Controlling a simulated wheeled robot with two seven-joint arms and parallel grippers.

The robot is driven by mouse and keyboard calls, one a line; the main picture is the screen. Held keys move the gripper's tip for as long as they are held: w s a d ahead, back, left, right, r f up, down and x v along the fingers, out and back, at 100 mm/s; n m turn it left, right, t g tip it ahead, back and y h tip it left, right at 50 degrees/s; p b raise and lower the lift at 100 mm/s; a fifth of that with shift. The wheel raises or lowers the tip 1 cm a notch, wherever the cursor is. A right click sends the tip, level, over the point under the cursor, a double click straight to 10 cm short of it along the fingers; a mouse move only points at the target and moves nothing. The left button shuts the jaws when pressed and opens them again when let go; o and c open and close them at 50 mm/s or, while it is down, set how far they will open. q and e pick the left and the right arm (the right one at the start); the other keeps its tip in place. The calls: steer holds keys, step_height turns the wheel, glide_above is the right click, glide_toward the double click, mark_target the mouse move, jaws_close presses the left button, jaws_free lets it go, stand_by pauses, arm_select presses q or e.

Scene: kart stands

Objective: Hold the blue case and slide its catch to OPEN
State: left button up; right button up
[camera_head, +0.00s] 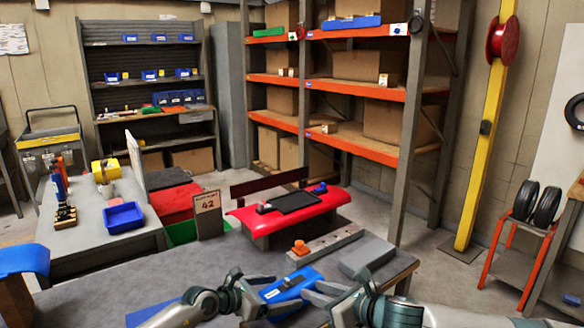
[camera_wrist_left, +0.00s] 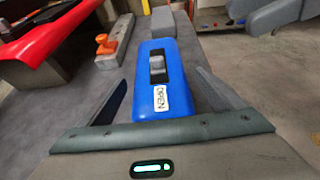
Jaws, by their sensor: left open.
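The blue case (camera_head: 289,287) lies on the dark grey bench top at the front. It also shows in the left wrist view (camera_wrist_left: 150,104). Its grey catch (camera_wrist_left: 157,64) sits in a black slot, and a white OPEN label (camera_wrist_left: 160,98) is at the slot's near end. The catch stands apart from the label, toward the slot's middle. My left gripper (camera_wrist_left: 162,80) is open, with its fingers on either side of the case's near end; I cannot tell if they touch it. My right gripper (camera_head: 322,294) is beside the case's right side, its fingers apart and empty.
A grey block (camera_head: 366,256) and a grey bar (camera_head: 335,244) with an orange knob (camera_head: 300,247) lie just behind the case. A sign marked 42 (camera_head: 208,214) stands at the bench's back edge. A flat blue item (camera_head: 150,312) lies at left. The bench's left middle is clear.

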arm_select(q)
steer(key=v, duration=0.8)
steer(key=shift+s, duration=0.2)
steer(key=shift+a+r, duration=0.1)
steer(key=shift+a, duration=0.05)
